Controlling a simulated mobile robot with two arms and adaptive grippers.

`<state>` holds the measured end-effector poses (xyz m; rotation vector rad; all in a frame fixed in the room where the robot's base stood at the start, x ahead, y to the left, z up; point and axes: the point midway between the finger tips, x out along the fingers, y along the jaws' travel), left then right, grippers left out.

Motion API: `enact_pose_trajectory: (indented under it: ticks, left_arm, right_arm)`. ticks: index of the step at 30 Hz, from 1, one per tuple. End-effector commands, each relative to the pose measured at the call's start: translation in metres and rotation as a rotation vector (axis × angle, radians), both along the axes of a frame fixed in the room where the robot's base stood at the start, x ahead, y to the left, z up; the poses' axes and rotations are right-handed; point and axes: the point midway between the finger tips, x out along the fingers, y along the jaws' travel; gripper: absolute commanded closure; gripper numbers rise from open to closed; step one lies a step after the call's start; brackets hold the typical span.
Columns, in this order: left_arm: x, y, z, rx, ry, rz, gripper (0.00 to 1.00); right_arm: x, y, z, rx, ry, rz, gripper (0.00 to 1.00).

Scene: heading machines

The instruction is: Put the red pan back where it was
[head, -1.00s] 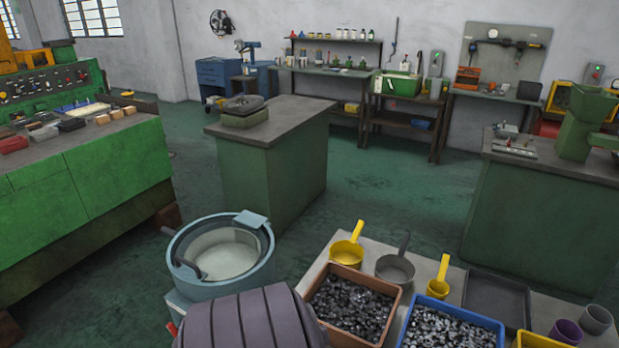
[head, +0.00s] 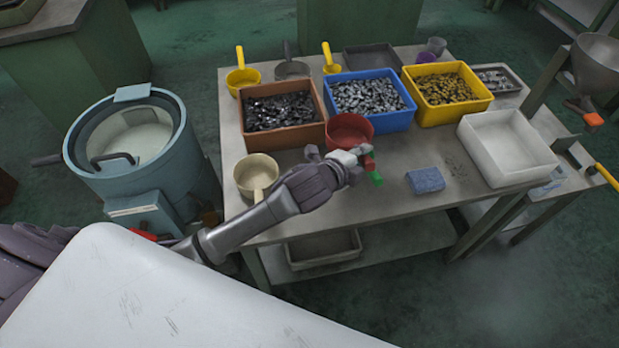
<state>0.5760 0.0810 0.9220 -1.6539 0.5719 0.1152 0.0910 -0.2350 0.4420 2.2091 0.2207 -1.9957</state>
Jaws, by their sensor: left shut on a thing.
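The red pan (head: 349,128) is over the table in front of the gap between the brown bin and the blue bin. Its round bowl is upright. Its handle side points toward me, partly covered by my gripper. My left gripper (head: 358,160) reaches in from the left and is shut on the red pan at its near side. Red and green parts show by the fingers. I cannot tell whether the pan touches the table. My right gripper is not in view.
The table (head: 330,212) bears a brown bin (head: 263,137), blue bin (head: 396,124), yellow bin (head: 478,111), white tray (head: 545,158), cream pan (head: 242,190) and blue cloth (head: 425,180). A round blue-grey machine (head: 80,175) stands left.

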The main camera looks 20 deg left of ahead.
Motion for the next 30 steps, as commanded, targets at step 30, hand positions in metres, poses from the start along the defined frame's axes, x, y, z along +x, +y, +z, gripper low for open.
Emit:
enact_pose_trajectory:
  ticks: [30]
  left_arm:
    - [-0.057, 0.068, -0.092, 0.0, -0.002, -0.002, 1.0]
  right_arm:
    - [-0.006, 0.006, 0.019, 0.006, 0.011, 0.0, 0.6]
